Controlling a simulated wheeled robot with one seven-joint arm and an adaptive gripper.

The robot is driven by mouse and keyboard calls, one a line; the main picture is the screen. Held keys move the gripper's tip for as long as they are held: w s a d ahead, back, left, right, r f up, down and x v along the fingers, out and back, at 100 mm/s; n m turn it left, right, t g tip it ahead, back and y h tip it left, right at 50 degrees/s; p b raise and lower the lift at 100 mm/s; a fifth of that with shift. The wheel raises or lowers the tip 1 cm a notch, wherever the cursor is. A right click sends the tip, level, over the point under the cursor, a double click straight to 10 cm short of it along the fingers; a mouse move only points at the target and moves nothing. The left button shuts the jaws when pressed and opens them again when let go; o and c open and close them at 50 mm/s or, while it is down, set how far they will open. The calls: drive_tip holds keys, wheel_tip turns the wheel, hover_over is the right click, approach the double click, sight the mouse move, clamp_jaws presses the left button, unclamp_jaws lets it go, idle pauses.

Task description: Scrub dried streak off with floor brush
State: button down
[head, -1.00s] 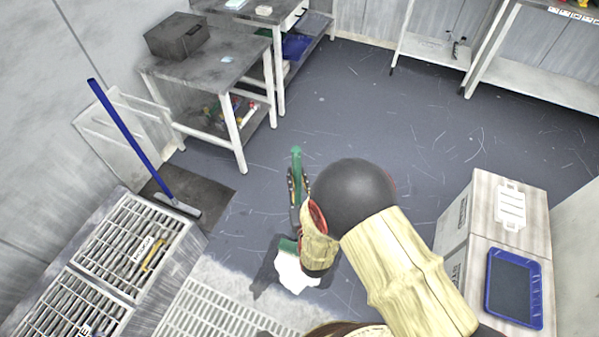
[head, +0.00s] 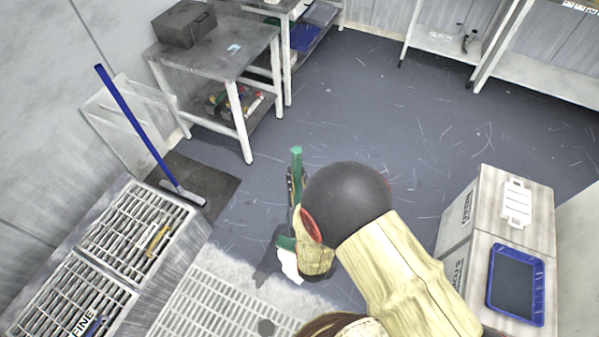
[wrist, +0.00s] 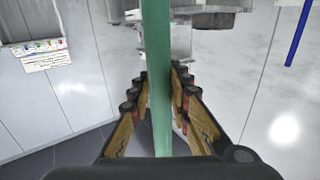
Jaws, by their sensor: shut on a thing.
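The floor brush has a green handle (head: 297,165) that rises upright out of my gripper (head: 293,190) in the head view. My gripper is shut around this handle, and the wrist view shows the green handle (wrist: 160,85) between the two fingers (wrist: 160,95). A green part (head: 285,242) shows low beside my wrist, probably the brush head. A white patch (head: 290,264) lies just below it; I cannot tell whether it is bristles or the dried streak. My arm hides the area to its right.
A blue-handled floor tool (head: 135,125) leans at the left by a dark mat (head: 215,185). A grated bench (head: 110,290) stands front left, a pale cabinet with a blue tray (head: 516,287) at right. Grey tables (head: 215,55) stand behind. The middle floor (head: 400,120) is clear.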

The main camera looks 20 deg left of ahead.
drive_tip(key=shift+s+a+r, duration=0.1)
drive_tip(key=shift+s+r, duration=0.05)
drive_tip(key=shift+s, duration=1.65)
drive_tip(key=shift+a, duration=0.1)
drive_tip(key=shift+s+a+b, duration=0.15)
drive_tip(key=shift+s+b, duration=0.15)
drive_tip(key=shift+s, duration=1.45)
drive_tip(key=shift+s+a, duration=0.1)
drive_tip(key=shift+s, duration=1.65)
drive_tip(key=shift+s, duration=0.1)
